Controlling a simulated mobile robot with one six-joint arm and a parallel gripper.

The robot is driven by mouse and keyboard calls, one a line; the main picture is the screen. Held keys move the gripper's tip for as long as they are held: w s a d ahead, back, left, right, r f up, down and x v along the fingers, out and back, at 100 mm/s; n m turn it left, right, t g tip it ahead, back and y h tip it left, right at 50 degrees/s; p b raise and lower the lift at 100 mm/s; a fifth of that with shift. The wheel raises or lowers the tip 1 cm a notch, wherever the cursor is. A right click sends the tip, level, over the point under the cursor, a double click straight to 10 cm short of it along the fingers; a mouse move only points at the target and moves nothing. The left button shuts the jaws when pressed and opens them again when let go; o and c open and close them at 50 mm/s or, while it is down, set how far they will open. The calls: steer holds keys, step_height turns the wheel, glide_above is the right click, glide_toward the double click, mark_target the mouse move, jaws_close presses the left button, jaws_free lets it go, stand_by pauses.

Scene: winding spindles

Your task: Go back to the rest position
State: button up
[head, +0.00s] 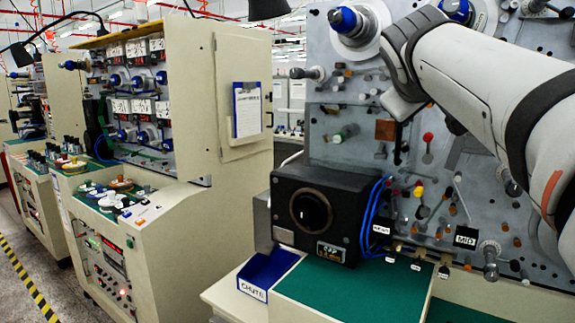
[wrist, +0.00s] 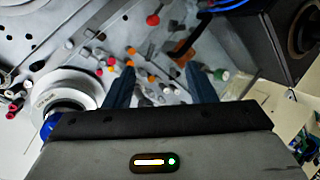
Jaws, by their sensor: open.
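My gripper (wrist: 160,88) shows in the wrist view with its two dark blue fingers spread apart. It is open, and nothing is between the fingers. Behind the fingers is the machine's grey panel (wrist: 125,20) with several small coloured pegs and rollers. In the head view my arm reaches in from the right in front of the grey panel (head: 350,108). My gripper is hidden there behind the arm.
A black box (head: 290,215) with a round dial stands left of the panel, above a green work surface (head: 345,290). A blue chute bin (head: 262,272) is beside it. Blue-hubbed spindles (head: 345,20) stick out at the panel's top. Cream machines (head: 235,180) stand at left.

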steer(key=s+a+f+m+g+y, duration=0.1)
steer(key=s+f, duration=0.6)
steer(key=f, duration=0.7)
steer(key=s+a+f+m+g+y, duration=0.1)
steer(key=s+a+f+g+y, duration=0.2)
steer(key=s+f, duration=0.4)
steer(key=s+a+f+m+g+y, duration=0.2)
steer(key=s+a+f+g, duration=0.2)
steer(key=f, duration=1.7)
steer(key=s+g, duration=0.1)
steer(key=s, duration=0.2)
steer(key=shift+a, duration=0.3)
